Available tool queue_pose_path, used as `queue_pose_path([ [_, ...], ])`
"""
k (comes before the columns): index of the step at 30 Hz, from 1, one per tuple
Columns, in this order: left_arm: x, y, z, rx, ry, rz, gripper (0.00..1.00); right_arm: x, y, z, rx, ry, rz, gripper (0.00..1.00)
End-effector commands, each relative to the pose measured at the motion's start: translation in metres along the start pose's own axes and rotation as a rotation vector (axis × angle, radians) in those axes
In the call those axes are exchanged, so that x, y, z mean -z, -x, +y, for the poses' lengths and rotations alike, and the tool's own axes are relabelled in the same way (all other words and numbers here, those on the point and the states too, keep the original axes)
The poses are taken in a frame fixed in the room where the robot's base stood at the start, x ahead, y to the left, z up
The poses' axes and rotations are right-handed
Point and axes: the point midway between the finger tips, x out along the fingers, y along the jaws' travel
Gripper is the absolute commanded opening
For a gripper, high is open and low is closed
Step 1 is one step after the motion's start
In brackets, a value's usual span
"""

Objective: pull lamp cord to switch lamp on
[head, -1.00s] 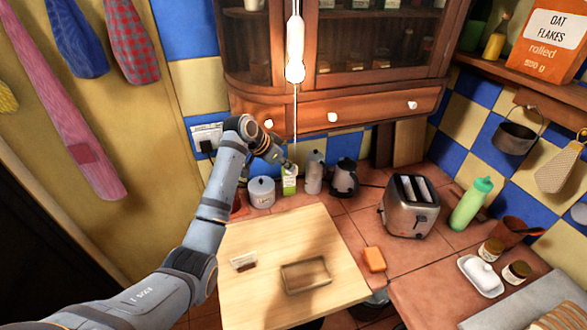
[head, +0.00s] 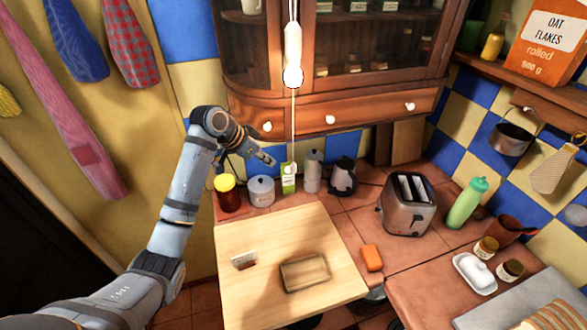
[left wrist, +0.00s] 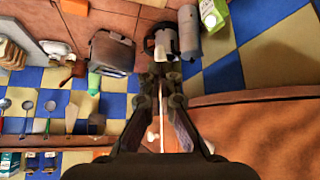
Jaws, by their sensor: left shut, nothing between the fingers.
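The lamp (head: 292,77) hangs at the top middle of the head view, its bulb bright white. Its thin pale cord (head: 294,125) hangs straight down to a small pale end piece (head: 292,169) in front of the green-and-white carton. My left gripper (head: 271,161) is shut and empty, just left of the cord's lower end, with a small gap in the picture. In the left wrist view, the shut fingertips (left wrist: 161,73) point at the counter, and a thin pale line like the cord (left wrist: 161,115) runs between the finger linkages. My right gripper does not show.
A red jar with a yellow lid (head: 228,194), a grey canister (head: 261,190), the carton (head: 288,183) and a kettle (head: 342,178) stand behind the wooden board (head: 250,225). A toaster (head: 408,204) is to the right. The wall cabinet (head: 370,107) is behind the cord.

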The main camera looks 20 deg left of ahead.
Motion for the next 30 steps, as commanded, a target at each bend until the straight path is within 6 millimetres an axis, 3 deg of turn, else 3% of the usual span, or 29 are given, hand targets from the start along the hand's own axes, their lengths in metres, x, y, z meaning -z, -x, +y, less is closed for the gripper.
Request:
queue_pose_path([
  [4, 0.0, 0.032, -0.001, 0.005, -0.002, 0.0, 0.0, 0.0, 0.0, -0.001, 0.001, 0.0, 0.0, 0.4],
  [10, 0.0, 0.055, 0.0, 0.001, -0.001, 0.001, 0.0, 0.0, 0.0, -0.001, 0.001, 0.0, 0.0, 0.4],
  [30, 0.0, 0.058, 0.001, -0.001, 0.0, 0.001, 0.0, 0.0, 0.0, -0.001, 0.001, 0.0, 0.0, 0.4],
])
